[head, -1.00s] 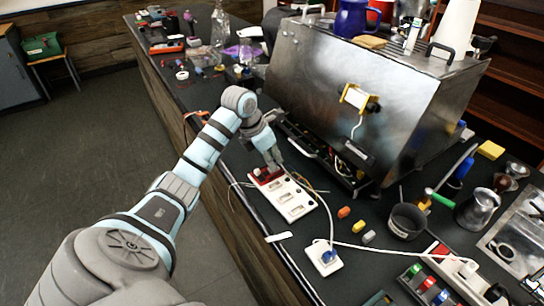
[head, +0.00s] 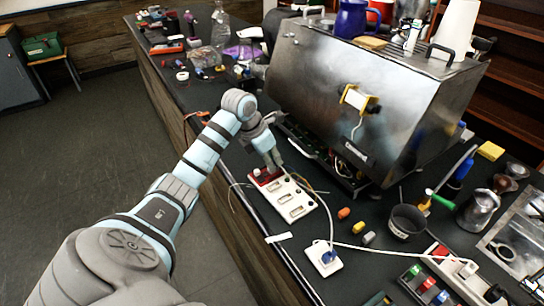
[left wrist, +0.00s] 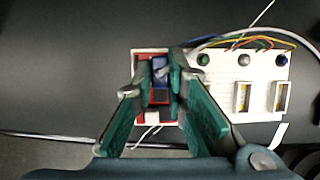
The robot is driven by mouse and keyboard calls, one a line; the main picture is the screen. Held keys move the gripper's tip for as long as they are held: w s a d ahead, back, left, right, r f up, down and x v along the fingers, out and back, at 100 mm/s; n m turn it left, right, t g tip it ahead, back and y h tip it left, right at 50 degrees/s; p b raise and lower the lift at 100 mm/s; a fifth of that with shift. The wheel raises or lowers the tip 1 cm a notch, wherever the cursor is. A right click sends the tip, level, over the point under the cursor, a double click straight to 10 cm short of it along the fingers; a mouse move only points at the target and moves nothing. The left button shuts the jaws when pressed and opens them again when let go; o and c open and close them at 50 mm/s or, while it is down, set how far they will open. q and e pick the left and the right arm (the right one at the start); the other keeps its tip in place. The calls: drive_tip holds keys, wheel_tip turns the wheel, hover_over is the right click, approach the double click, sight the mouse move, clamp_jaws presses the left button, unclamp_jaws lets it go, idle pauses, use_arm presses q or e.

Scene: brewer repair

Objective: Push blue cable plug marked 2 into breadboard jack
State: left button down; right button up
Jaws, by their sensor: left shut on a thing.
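The white breadboard panel (head: 290,204) lies on the dark counter in front of the steel machine. It also shows in the left wrist view (left wrist: 262,70), with a green, a grey and a blue knob along its top and slots below. My left gripper (head: 272,168) is over the panel's red end. In the left wrist view the left gripper (left wrist: 161,75) is shut on a small blue plug (left wrist: 160,66), held over the red part of the panel. The fingers hide much of the plug and the jack; I cannot tell how deep the plug sits or read its mark. My right gripper is not in view.
The steel brewer (head: 370,100) stands open-bottomed just behind the panel. Thin wires lie around the panel.

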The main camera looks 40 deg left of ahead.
use_arm(q)
drive_tip(key=c, duration=1.5)
unclamp_jaws()
drive_tip(key=shift+c, duration=0.2)
drive_tip(key=shift+r, duration=0.1)
drive_tip(key=v, duration=1.2)
drive_tip(key=shift+s, duration=0.15)
